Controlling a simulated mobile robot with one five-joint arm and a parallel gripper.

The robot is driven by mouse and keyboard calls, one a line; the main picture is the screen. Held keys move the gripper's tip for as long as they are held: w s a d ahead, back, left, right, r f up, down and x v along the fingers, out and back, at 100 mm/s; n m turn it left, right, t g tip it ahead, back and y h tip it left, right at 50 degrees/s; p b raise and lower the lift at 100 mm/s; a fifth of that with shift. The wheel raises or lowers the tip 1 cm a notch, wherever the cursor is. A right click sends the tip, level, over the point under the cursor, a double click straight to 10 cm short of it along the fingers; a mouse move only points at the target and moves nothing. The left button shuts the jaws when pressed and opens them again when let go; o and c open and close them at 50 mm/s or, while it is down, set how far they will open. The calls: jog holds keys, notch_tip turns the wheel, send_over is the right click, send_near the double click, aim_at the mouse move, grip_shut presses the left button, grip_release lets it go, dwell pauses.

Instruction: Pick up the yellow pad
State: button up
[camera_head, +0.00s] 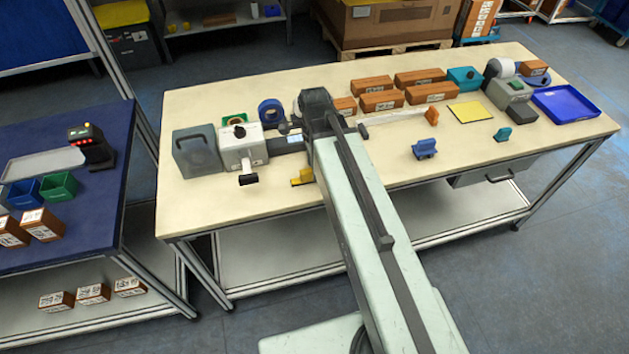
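The yellow pad (470,112) is a thin, flat, dark-edged square lying on the right part of the pale table (300,188). Its top is bare and fully in view.
Brown boxes (428,92) stand behind and left of the pad. A teal box (464,78), a label printer (512,92) and a blue tray (566,103) are nearby. Small blue (425,149) and teal (503,134) items lie in front.

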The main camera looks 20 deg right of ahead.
notch_tip(320, 180, down, 2)
jog(key=shift+f+b, duration=0.1)
jog(key=shift+b, duration=0.25)
jog(key=shift+r, duration=0.25)
grip_shut()
notch_tip(320, 180, up, 10)
jog(key=p, duration=1)
jog(key=shift+r+p, duration=0.15)
jog(key=shift+p, duration=0.2)
